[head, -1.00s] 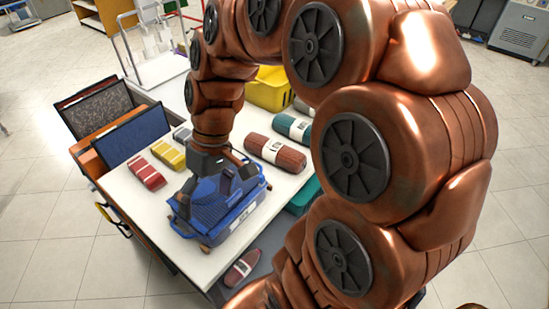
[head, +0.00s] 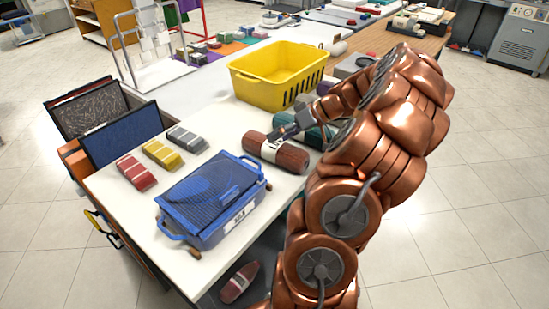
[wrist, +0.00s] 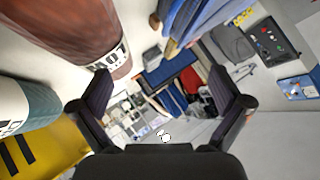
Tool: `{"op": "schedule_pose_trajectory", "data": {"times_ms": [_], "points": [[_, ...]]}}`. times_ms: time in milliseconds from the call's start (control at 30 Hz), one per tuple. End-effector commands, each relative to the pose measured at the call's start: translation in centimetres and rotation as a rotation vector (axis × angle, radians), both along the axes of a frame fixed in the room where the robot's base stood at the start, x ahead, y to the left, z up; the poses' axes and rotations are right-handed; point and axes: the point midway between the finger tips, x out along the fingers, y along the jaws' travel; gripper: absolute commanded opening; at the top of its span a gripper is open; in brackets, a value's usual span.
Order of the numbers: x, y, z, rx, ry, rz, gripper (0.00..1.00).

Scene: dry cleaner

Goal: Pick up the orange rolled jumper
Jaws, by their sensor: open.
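No plainly orange roll shows. The closest in colour is a rust-brown rolled garment (head: 290,156) with a white label band, lying on the white table beside a teal roll (head: 318,136). The rust roll (wrist: 75,25) fills the upper left there, outside the left finger. The teal roll (wrist: 28,105) is below it, at the left edge.
A blue lidded box (head: 212,195) stands at the table front. Red (head: 136,173), yellow (head: 163,154) and grey (head: 187,138) folded stacks lie left of it. A yellow basket (head: 275,75) stands behind the rolls. A dark red roll (head: 240,283) lies lower down, below the table's front edge.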

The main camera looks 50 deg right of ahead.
Motion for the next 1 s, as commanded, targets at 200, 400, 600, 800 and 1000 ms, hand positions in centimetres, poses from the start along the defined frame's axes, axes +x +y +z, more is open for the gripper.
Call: {"op": "schedule_pose_trajectory", "data": {"times_ms": [200, 400, 600, 800, 1000], "points": [[-2.3, -5.7, -3.7, 0.004, -0.090, -0.092, 1.00], [-3.0, -7.1, -4.6, 0.006, -0.120, -0.118, 1.00], [-1.7, -6.1, -5.4, 0.009, -0.121, -0.117, 1.00], [-0.2, -5.3, -5.8, 0.008, -0.120, -0.116, 1.00], [2.1, -4.1, -7.0, 0.009, -0.118, -0.117, 1.00]]}}
